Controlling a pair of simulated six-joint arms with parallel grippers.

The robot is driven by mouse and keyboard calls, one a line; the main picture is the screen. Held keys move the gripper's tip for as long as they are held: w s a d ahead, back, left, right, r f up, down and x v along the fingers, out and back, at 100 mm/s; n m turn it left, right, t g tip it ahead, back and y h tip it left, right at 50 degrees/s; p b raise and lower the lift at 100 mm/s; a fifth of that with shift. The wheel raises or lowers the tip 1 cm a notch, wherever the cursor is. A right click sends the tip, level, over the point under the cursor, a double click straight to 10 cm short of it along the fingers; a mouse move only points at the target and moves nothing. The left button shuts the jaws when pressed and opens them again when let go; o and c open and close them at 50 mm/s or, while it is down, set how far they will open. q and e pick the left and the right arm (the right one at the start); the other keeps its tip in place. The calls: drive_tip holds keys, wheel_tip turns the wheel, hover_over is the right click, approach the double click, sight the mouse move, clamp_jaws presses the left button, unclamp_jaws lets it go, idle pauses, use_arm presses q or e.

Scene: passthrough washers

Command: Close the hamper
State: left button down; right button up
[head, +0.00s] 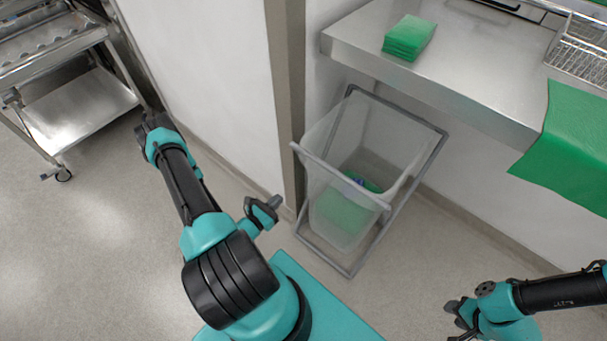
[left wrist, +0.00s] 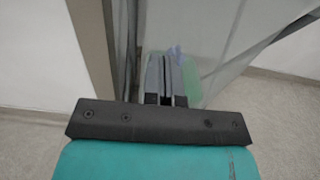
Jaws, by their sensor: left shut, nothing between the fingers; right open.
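The hamper (head: 325,165) is a translucent bin in a grey metal frame, standing on the floor partly under the steel counter. Its top is open, and green cloth (head: 338,215) with a small blue-purple item lies inside. The front rim bar is nearest me. My left gripper (head: 274,203) is shut and empty, just left of the hamper's lower front. In the left wrist view its fingers (left wrist: 165,78) point toward the translucent hamper wall (left wrist: 215,45); I cannot tell whether they touch it. My right gripper (head: 457,317) is at the lower right, open and away from the hamper.
The steel counter (head: 455,85) carries a green cloth stack (head: 409,37), a wire rack (head: 582,48) and a green sheet (head: 570,150) hanging over its edge. A wall post (head: 285,90) stands left of the hamper. A metal cart (head: 75,95) is at far left. Floor between is clear.

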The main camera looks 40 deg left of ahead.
sight(308, 170)
use_arm(q)
drive_tip(key=shift+w, duration=0.1)
idle(0.3)
drive_tip(key=w, duration=1.4)
drive_tip(key=shift+a, duration=0.2)
